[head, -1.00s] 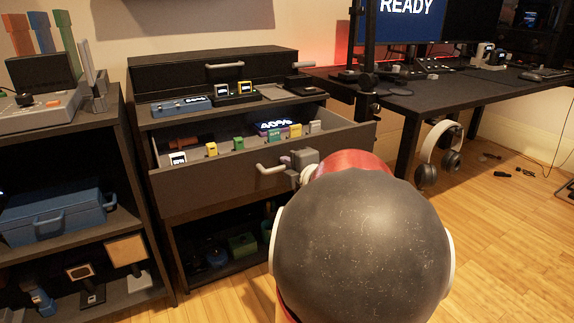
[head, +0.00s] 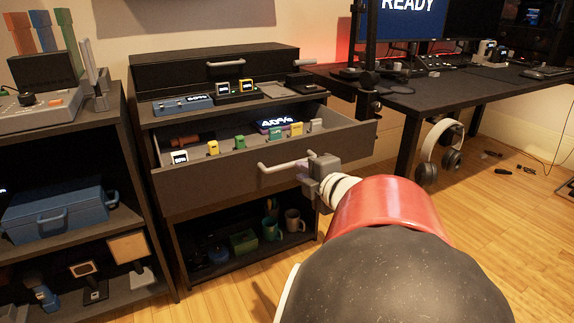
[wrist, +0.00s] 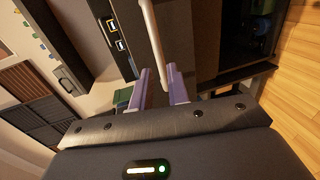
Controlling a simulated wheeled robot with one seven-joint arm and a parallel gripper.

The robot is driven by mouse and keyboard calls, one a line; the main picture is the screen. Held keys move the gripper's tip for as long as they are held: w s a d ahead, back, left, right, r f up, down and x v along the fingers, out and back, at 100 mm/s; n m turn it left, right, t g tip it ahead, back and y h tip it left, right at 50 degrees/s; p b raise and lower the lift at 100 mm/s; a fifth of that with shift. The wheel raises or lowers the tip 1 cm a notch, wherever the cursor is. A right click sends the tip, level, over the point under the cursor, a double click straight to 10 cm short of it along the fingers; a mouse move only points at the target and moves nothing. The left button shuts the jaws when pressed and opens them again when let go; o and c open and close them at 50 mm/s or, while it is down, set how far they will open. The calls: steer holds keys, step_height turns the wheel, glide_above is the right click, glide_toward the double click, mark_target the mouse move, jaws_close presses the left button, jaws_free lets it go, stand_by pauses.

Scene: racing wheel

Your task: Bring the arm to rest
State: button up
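My gripper (head: 303,167) is at the right end of the open drawer's handle (head: 283,162) in the head view. In the wrist view its two purple fingers (wrist: 160,74) stand apart, with the pale handle (wrist: 152,35) running between or just past their tips. I cannot tell whether either finger touches it. Nothing is held. My arm reaches from the lower right, its red link and dark joint covering the lower middle of the head view. The dark drawer (head: 230,178) is pulled out and holds several small coloured items.
The cabinet top carries a blue device (head: 183,104) and small gadgets. A shelf unit with a blue case (head: 58,210) stands left. A desk (head: 440,92) with a headset (head: 441,150) hanging by it stands right. Mugs (head: 293,220) sit below the drawer. The floor at right is mostly clear.

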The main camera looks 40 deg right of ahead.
steer(key=shift+s+a, duration=0.1)
steer(key=shift+s, duration=0.35)
steer(key=shift+r, duration=0.1)
steer(key=w+a+r+m+g+h+p, duration=0.2)
steer(key=a+r+m+g+h+p, duration=0.15)
steer(key=a+m, duration=0.45)
steer(key=s+a+f+m+g+y+p, duration=0.1)
steer(key=s+a+m+g+y, duration=0.1)
steer(key=a, duration=0.5)
steer(key=s+a+f+m+g+y+p, duration=0.1)
steer(key=s+a+f+m+g+y, duration=0.1)
steer(key=s+a, duration=0.3)
steer(key=s+a+f+m+g+y, duration=0.1)
steer(key=s+a+m+g+y, duration=0.1)
steer(key=a, duration=0.7)
steer(key=shift+s+f+m+y+p, duration=0.4)
steer(key=shift+s+m+y, duration=0.3)
steer(key=shift+s, duration=0.45)
